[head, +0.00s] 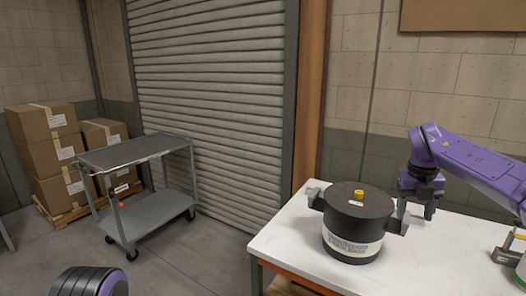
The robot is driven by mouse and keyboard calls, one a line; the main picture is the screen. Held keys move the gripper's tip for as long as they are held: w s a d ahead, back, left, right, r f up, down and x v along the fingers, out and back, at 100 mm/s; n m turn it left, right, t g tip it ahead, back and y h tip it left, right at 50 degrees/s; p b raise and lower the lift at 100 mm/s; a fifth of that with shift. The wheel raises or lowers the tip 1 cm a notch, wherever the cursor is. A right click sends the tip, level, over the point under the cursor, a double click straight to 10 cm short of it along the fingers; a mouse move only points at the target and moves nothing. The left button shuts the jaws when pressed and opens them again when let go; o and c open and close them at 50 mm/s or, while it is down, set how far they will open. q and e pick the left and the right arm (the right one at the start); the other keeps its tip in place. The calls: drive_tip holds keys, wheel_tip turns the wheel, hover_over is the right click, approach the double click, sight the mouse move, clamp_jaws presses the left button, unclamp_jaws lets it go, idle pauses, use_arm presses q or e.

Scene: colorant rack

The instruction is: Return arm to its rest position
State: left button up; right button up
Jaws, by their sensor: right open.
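My right arm (475,165) is purple and reaches in from the right, over the white table. Its gripper (416,211) points down just to the right of a black drum (358,215). The gripper's fingers are open with nothing seen between them. The drum stands upright on the table, with a yellow cap on its lid, a pale label on its front and grey handles at its sides. The right handle is close to the gripper; I cannot tell whether they touch. My left gripper is out of view; only a purple and black part of my own body shows at the bottom left.
The white table (290,246) has free room in front and to the right of the drum. A grey item (508,256) and a partly cut-off container stand at the right edge. A grey cart (150,212), stacked cartons (50,145) and a roller shutter (215,90) are behind.

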wheel_tip(320, 180, down, 12)
drive_tip(key=w+f+n+t+h, duration=0.1)
drive_tip(key=w+n+t+h, duration=0.15)
drive_tip(key=n+h, duration=0.55)
drive_tip(key=s+a+f+n+t+b, duration=0.1)
drive_tip(key=s+a+f+n+t, duration=0.15)
drive_tip(key=f+n, duration=0.4)
drive_tip(key=s+a+f+n+t+b, duration=0.1)
drive_tip(key=s+a+f+n+t, duration=0.2)
drive_tip(key=f, duration=0.6)
drive_tip(key=s+a+f+n+g+y+b, duration=0.1)
drive_tip(key=s+a+f+n+y, duration=0.2)
drive_tip(key=s+f+n, duration=0.35)
drive_tip(key=s+a+f+n+y+b, duration=0.15)
drive_tip(key=s+f+n, duration=0.25)
drive_tip(key=s+f, duration=0.55)
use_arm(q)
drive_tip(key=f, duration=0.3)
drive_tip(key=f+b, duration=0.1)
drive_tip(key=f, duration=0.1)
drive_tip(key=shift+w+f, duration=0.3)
use_arm(e)
drive_tip(key=s+f+n+g, duration=0.2)
drive_tip(key=s, duration=0.8)
drive_tip(key=s+d+f+n+g+y, duration=0.1)
drive_tip(key=s+f+n+g, duration=0.1)
drive_tip(key=s, duration=0.8)
drive_tip(key=shift+s+d, duration=0.15)
drive_tip(key=shift+s, duration=0.1)
drive_tip(key=shift+f, duration=0.1)
